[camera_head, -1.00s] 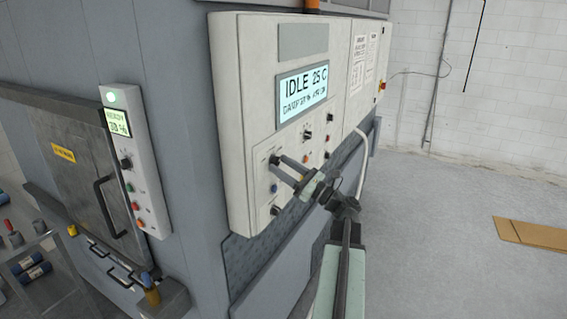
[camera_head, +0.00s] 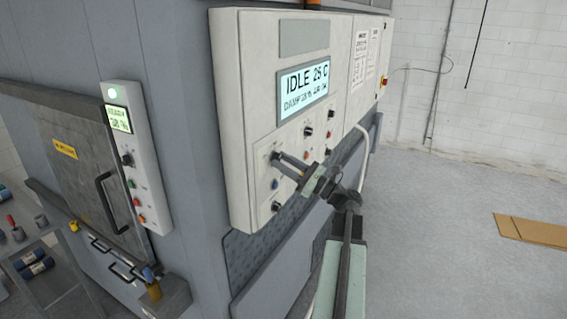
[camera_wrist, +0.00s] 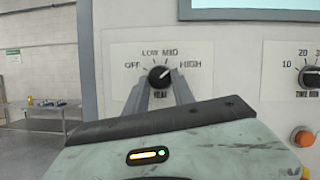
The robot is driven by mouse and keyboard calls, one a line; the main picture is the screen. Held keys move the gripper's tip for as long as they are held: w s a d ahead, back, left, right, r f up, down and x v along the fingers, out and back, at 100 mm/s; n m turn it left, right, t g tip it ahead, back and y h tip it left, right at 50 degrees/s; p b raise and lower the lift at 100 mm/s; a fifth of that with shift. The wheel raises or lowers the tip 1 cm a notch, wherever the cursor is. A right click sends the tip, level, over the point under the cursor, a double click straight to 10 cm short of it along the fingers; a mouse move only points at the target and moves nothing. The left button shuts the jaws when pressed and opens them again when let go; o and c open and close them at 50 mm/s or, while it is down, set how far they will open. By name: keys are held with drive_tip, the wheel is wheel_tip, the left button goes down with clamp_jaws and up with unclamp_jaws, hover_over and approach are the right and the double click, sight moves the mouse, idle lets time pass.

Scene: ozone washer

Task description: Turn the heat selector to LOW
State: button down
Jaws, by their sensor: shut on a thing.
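The heat selector (camera_wrist: 160,77) is a small black round knob on the white control panel. Its plate reads OFF, LOW, MID and HIGH, with a partly covered label below. Its white mark seems to point up and right, toward the MID–HIGH side; the exact setting is hard to tell. My gripper (camera_wrist: 159,86) is shut on the knob, one grey finger on each side. In the head view my gripper (camera_head: 275,158) reaches the panel's lower left area from the right, and its fingers mostly hide the knob.
A lit display (camera_head: 304,91) reading IDLE 25 C sits above the knobs. A timer knob (camera_wrist: 310,78) and an orange button (camera_wrist: 302,137) are right of the selector. A side control box (camera_head: 134,160) stands at left. Flat cardboard (camera_head: 530,230) lies on open floor at right.

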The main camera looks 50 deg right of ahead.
drive_tip(key=n, duration=0.1)
drive_tip(key=n+g+y, duration=0.1)
drive_tip(key=n, duration=0.1)
drive_tip(key=n+y+p, duration=0.1)
drive_tip(key=n, duration=0.1)
drive_tip(key=shift+d+r, duration=0.25)
drive_tip(key=shift+d, duration=0.05)
drive_tip(key=n+g+p, duration=0.1)
drive_tip(key=n, duration=0.1)
drive_tip(key=n+g+y+p, duration=0.1)
drive_tip(key=n, duration=0.2)
drive_tip(key=shift+w+d+r+y, duration=0.1)
drive_tip(key=shift+d+r+y, duration=0.1)
drive_tip(key=shift+y, duration=0.1)
drive_tip(key=n+g+p, duration=0.1)
drive_tip(key=n+p, duration=0.1)
drive_tip(key=n, duration=0.1)
drive_tip(key=n+g+p, duration=0.1)
drive_tip(key=n, duration=0.1)
drive_tip(key=shift+r+n+y+p, duration=0.2)
drive_tip(key=shift+n+y+p, duration=0.1)
drive_tip(key=shift+n+p, duration=0.1)
drive_tip(key=shift+n+g+p, duration=0.5)
drive_tip(key=shift+n+p, duration=0.1)
drive_tip(key=shift+n, duration=0.3)
drive_tip(key=shift+f, duration=0.15)
drive_tip(key=c, duration=1.1)
unclamp_jaws()
drive_tip(key=shift+o, duration=0.2)
